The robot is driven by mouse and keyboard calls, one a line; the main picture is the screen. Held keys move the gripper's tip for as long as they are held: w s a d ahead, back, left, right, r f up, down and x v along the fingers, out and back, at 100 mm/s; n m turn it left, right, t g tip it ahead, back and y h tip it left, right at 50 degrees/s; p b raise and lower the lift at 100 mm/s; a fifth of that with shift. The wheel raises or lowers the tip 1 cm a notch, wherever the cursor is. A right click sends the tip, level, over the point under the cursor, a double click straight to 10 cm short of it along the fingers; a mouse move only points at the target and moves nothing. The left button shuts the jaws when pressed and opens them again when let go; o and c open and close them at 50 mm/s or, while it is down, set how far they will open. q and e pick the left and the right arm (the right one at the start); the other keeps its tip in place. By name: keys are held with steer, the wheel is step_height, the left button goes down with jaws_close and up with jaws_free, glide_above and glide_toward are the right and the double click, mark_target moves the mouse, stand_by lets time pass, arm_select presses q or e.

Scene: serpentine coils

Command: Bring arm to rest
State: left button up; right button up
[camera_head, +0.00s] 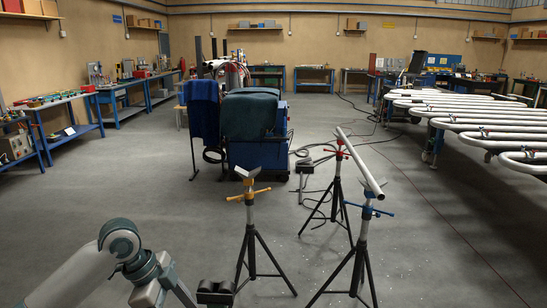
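My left arm (121,240) comes in from the lower left, bent at a grey-green joint, and its far end runs out of the bottom edge. Its gripper does not show clearly. A dark block (215,291) sits at the bottom edge beside the arm; I cannot tell whether it is part of the arm. My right arm and gripper are not in view. A white pipe (360,163) lies across a red-handled stand (337,155) and a blue-handled stand (367,212). A yellow-handled stand (249,193) stands nearer the arm, its top empty.
A blue cart with dark cloths (249,115) stands behind the stands, with cables (322,160) on the floor to its right. White serpentine coils (470,118) lie on supports at right. Workbenches (70,118) line the left wall. Floor is clear at left-middle.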

arm_select(q)
steer(key=s+d+f+n+t, duration=0.1)
steer(key=s+d+f+n, duration=0.2)
steer(key=s+f, duration=0.45)
steer(key=s+d+f+n+t, duration=0.1)
steer(key=s+d+f+n, duration=0.3)
steer(key=f, duration=0.6)
steer(key=s+a+f+n+t+y, duration=0.1)
steer(key=s+a+f+n+y, duration=0.25)
steer(key=s, duration=0.55)
steer(key=s+a+f+n+y, duration=0.1)
steer(key=s+a+f+n, duration=0.1)
steer(key=s+a+n, duration=0.45)
steer(key=s+f+m+g+b, duration=0.1)
steer(key=s+f, duration=0.1)
steer(key=f, duration=1.3)
steer(key=s+f+m, duration=0.1)
steer(key=s+f, duration=0.1)
steer(key=f, duration=1.3)
steer(key=s+a+f+g, duration=0.1)
steer(key=s+a+f, duration=0.2)
steer(key=s+f, duration=1.4)
steer(key=shift+s+f+b, duration=0.15)
steer(key=shift+s+b, duration=0.25)
steer(key=shift+s, duration=0.05)
